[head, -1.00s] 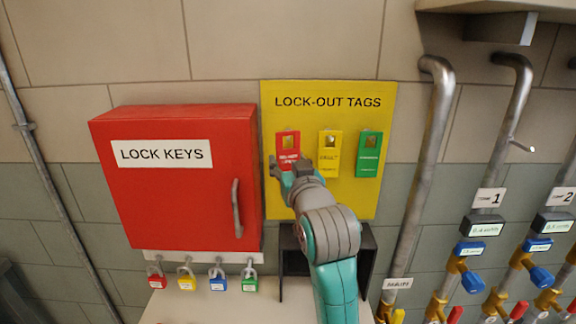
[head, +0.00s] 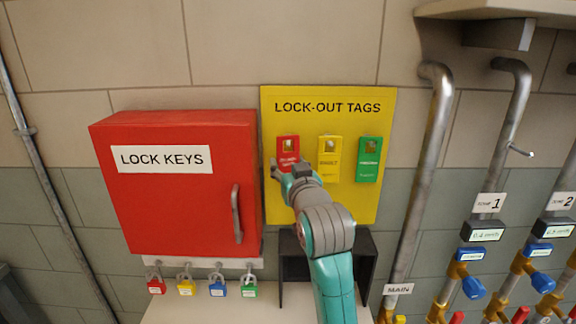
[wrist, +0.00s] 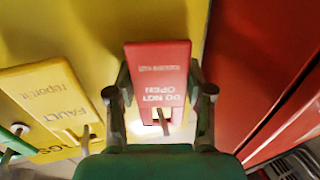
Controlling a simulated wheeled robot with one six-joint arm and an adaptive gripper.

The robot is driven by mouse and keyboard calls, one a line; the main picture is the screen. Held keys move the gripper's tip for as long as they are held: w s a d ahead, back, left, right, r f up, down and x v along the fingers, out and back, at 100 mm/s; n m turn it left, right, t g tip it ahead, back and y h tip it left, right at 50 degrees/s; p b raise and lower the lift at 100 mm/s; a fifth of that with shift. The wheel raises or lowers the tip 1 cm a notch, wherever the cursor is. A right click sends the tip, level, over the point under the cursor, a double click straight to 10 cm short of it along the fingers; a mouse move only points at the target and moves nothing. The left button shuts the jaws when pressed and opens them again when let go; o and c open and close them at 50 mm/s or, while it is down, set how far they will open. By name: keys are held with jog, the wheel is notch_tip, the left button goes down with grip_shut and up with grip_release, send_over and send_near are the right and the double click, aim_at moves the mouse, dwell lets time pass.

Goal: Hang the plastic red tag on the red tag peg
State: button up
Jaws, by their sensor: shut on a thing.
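The red tag (head: 288,144) is upright at the left spot of the yellow lock-out board (head: 325,206). My gripper (head: 287,171) is shut on it from below. In the wrist view, the fingers of my gripper (wrist: 160,84) flank the sides of the red tag (wrist: 158,60). The red tag peg (wrist: 164,122) shows in the tag's square hole and seems to pass through it. I cannot tell how far the tag's back is from the board.
A yellow tag (head: 330,160) and a green tag (head: 369,160) hang to the right on the board. The red lock-key box (head: 180,205) stands close on the left, with several padlocks (head: 218,288) below. Pipes with valves (head: 424,170) are on the right.

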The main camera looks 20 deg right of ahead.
dwell(0.4)
jog(key=o, duration=1.3)
jog(key=s, duration=1.2)
jog(key=s+f+g, duration=0.1)
jog(key=s+f, duration=0.4)
jog(key=f, duration=0.4)
jog(key=s+f+y, duration=0.1)
jog(key=s+f, duration=0.4)
jog(key=f, duration=0.4)
jog(key=s+f+g, duration=0.1)
jog(key=s+f, duration=0.4)
jog(key=f, duration=0.5)
jog(key=shift+n+g, duration=0.3)
jog(key=shift+g, duration=0.4)
jog(key=shift+s+a+f, duration=0.1)
jog(key=shift+s+f, duration=1)
jog(key=shift+s, duration=3.75)
jog(key=shift+s+a+f, duration=0.15)
jog(key=shift+s+f, duration=0.9)
jog(key=shift+s, duration=3.75)
jog(key=shift+s+a+f, duration=0.1)
jog(key=shift+s+f, duration=1)
jog(key=shift+s, duration=3.75)
